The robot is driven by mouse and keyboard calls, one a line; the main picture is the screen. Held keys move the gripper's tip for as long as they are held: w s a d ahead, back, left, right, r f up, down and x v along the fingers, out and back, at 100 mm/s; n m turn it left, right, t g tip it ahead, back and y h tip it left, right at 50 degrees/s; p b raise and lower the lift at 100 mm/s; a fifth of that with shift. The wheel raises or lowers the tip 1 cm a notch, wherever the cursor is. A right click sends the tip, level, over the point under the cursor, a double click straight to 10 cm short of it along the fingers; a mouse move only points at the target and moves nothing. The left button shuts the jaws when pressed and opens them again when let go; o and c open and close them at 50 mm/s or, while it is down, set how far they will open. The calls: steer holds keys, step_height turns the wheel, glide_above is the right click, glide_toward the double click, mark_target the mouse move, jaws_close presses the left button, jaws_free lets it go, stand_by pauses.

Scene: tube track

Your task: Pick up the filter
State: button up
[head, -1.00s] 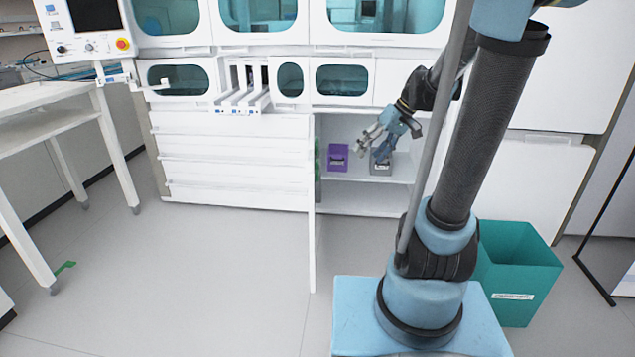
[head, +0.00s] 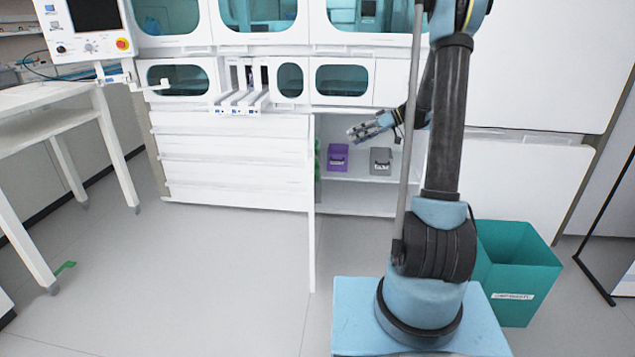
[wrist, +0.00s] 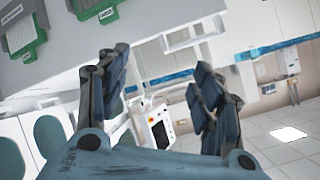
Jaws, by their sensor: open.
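My gripper (head: 354,134) is in front of the open cabinet, pointing left, above the shelf and in front of the purple box. In the wrist view my gripper (wrist: 160,82) has its two fingers apart with nothing between them. No part is clearly recognisable as the filter. A purple box (head: 338,158) and a grey box (head: 381,161) stand side by side on the cabinet shelf, both clear of the gripper. Green-framed pieces with pale ribbed faces (wrist: 28,32) show at the top left of the wrist view; I cannot tell whether they are filters.
The open cabinet (head: 365,201) has a white upright panel (head: 312,235) at its left. A teal bin (head: 517,280) stands right of my base.

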steer(key=w+d+f+n+g+y, duration=0.1)
steer(key=w+d+f+n+y, duration=0.15)
steer(key=w+f+n, duration=0.4)
steer(key=w+d+f+n+y, duration=0.1)
steer(key=w+f+y, duration=0.25)
steer(key=f, duration=0.65)
steer(key=a, duration=1.7)
steer(key=shift+s+a+r, duration=0.15)
steer(key=shift+s+a, duration=0.15)
steer(key=shift+a, duration=0.05)
steer(key=c, duration=1.3)
